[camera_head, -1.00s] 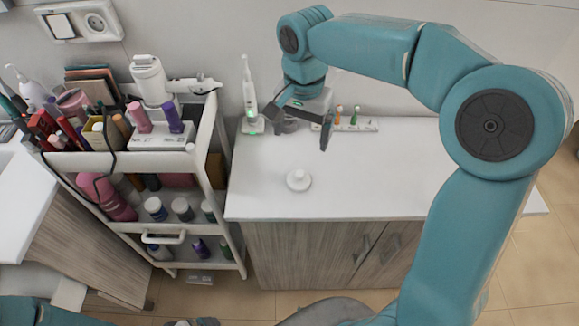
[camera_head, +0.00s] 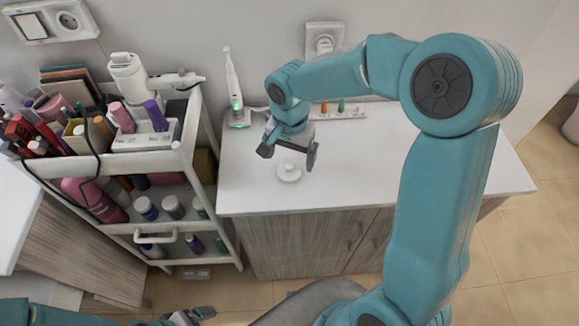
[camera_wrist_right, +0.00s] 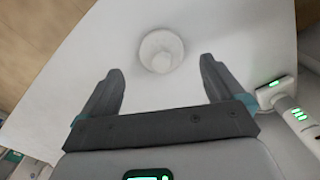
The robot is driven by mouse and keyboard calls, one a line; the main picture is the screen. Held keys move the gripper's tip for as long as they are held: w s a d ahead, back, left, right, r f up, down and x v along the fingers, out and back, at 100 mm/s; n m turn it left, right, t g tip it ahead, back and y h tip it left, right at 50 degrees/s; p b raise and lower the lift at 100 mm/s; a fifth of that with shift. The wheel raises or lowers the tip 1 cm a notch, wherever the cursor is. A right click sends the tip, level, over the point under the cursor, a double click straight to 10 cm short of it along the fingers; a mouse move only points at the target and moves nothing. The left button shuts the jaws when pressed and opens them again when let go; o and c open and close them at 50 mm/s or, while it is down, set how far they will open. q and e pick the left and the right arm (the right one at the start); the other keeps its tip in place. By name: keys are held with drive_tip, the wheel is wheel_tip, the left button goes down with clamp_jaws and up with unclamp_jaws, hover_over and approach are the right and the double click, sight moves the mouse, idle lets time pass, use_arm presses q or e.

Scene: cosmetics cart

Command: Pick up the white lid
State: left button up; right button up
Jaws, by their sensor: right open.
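The white lid (camera_head: 289,173), round with a small raised knob, lies on the white countertop (camera_head: 410,175) near its front edge. My right gripper (camera_head: 289,158) is open and empty just above and behind the lid. In the right wrist view the lid (camera_wrist_right: 161,50) sits between and slightly beyond the two spread fingertips of the right gripper (camera_wrist_right: 161,70), not touched by either. Part of my left gripper (camera_head: 192,315) shows at the bottom edge of the head view; its jaws are too unclear to judge.
An electric toothbrush (camera_head: 234,90) on a lit base stands at the back left of the counter. A holder with small coloured brush heads (camera_head: 341,108) is behind my right gripper. A white cart (camera_head: 207,150) full of cosmetics stands to the left. The counter's right side is clear.

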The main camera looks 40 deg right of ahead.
sight(289, 164)
wheel_tip(289, 164, down, 4)
drive_tip(key=shift+w+a+f, duration=0.1)
drive_tip(key=shift+w+a, duration=0.05)
drive_tip(key=c, duration=1.1)
drive_tip(key=shift+r, duration=0.2)
